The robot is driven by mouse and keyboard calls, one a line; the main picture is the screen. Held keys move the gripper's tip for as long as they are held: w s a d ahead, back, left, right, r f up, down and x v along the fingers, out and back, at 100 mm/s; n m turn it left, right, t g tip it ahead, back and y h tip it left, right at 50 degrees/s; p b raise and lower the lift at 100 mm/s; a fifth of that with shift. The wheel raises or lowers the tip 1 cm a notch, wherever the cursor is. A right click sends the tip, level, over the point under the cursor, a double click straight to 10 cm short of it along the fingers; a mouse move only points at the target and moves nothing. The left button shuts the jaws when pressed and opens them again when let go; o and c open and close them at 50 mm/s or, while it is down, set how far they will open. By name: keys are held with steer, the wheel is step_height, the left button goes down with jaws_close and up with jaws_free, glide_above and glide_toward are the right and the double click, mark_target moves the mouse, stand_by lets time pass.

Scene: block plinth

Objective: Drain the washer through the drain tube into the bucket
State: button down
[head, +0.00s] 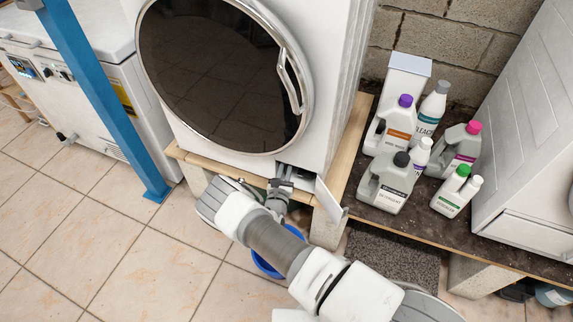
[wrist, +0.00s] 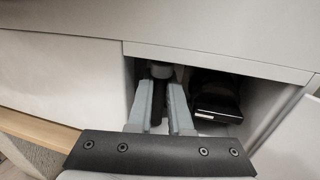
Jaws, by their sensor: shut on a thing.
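The white washer (head: 330,90) stands on a wooden-edged plinth, its round dark door closed. A small compartment (head: 298,176) low on its front is open, with its white flap (head: 330,200) swung out to the right. My gripper (head: 281,177) reaches into this opening. In the wrist view my gripper (wrist: 162,92) has its two grey fingers closed around the drain tube (wrist: 162,71), of which only a grey end and a dark stretch show. A black part (wrist: 216,102) sits in the compartment to the right. The blue bucket (head: 267,269) is on the floor below, partly hidden by my arm.
Several detergent and bleach bottles (head: 386,182) stand on the plinth at the right. A blue post (head: 105,95) and a white chest appliance (head: 75,90) are at the left. Tiled floor (head: 130,265) is clear at the lower left.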

steer(key=shift+s+f, duration=0.1)
steer(key=shift+f, duration=0.05)
steer(key=t+b, duration=0.1)
steer(key=b, duration=0.1)
steer(key=shift+s+a+f+b, duration=0.1)
steer(key=shift+s+f+b, duration=0.2)
steer(key=shift+f+b, duration=0.1)
steer(key=t+b, duration=0.1)
steer(key=b, duration=0.1)
steer(key=s+t+b, duration=0.1)
steer(key=n+t+b, duration=0.1)
steer(key=b, duration=0.1)
steer(key=shift+s+a+f+b, duration=0.3)
steer(key=shift+f+b, duration=0.05)
steer(key=t, duration=0.1)
steer(key=s+n+t+b, duration=0.1)
steer(key=shift+a+t, duration=0.1)
steer(key=shift+t, duration=0.2)
steer(key=shift+s+a+f+n+t+y+b, duration=0.1)
steer(key=shift+s+f+n+t+y+b, duration=0.15)
steer(key=shift+t, duration=0.35)
steer(key=shift+s+a+f+n+t+y+b, duration=0.1)
steer(key=shift+n+t+y, duration=0.2)
steer(key=shift+t, duration=0.3)
steer(key=c, duration=1.1)
jaws_free()
